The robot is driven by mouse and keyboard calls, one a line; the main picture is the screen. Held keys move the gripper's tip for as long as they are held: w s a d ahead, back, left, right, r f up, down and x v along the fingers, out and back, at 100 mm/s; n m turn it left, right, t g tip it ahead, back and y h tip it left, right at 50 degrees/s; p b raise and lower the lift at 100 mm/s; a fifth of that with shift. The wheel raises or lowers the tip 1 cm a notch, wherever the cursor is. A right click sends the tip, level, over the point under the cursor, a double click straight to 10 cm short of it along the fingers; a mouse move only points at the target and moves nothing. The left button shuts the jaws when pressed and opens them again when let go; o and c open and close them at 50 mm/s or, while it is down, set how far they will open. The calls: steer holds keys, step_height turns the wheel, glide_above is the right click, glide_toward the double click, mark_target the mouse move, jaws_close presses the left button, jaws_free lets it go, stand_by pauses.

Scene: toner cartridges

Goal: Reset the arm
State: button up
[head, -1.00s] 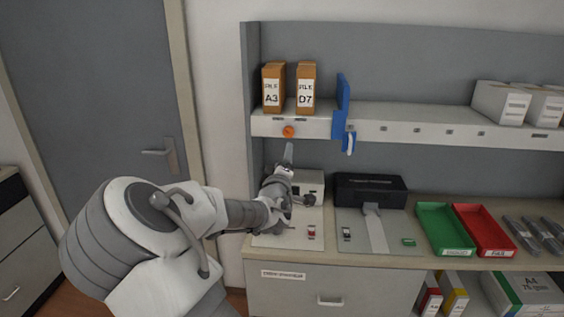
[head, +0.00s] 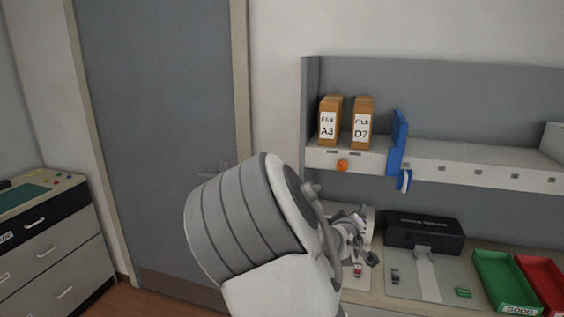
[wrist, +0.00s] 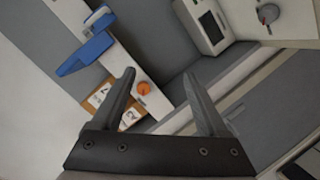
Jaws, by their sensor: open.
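My gripper (wrist: 163,95) is open in the wrist view, its two dark fingers spread with nothing between them. An orange knob (wrist: 143,88) on the shelf edge shows behind the fingers, apart from them. In the head view my arm is folded in front of the counter, and the gripper end is small and partly hidden beside the black printer (head: 424,232). The orange knob (head: 342,166) sits on the shelf front, up and left of that end.
The shelf (head: 470,170) holds file boxes A3 (head: 330,119) and D7 (head: 362,122), with a blue bracket (head: 398,142) beside them. A green tray (head: 506,284) and a red tray (head: 543,276) lie at right. A grey door (head: 155,140) and drawer cabinet (head: 50,245) stand at left.

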steer(key=s+a+r+m+g+y, duration=0.1)
steer(key=s+a+r+g+y, duration=0.1)
steer(key=s, duration=1)
steer(key=s+a+r+m+g+y, duration=0.1)
steer(key=s+a+m+g+y, duration=0.1)
steer(key=s, duration=1.1)
steer(key=s+a+r+m+g+y+b, duration=0.1)
steer(key=s+a+r+m+g+y, duration=0.1)
steer(key=s, duration=1)
steer(key=shift+s+a+r+g, duration=0.3)
steer(key=shift+a+g, duration=0.5)
steer(key=shift+g, duration=0.3)
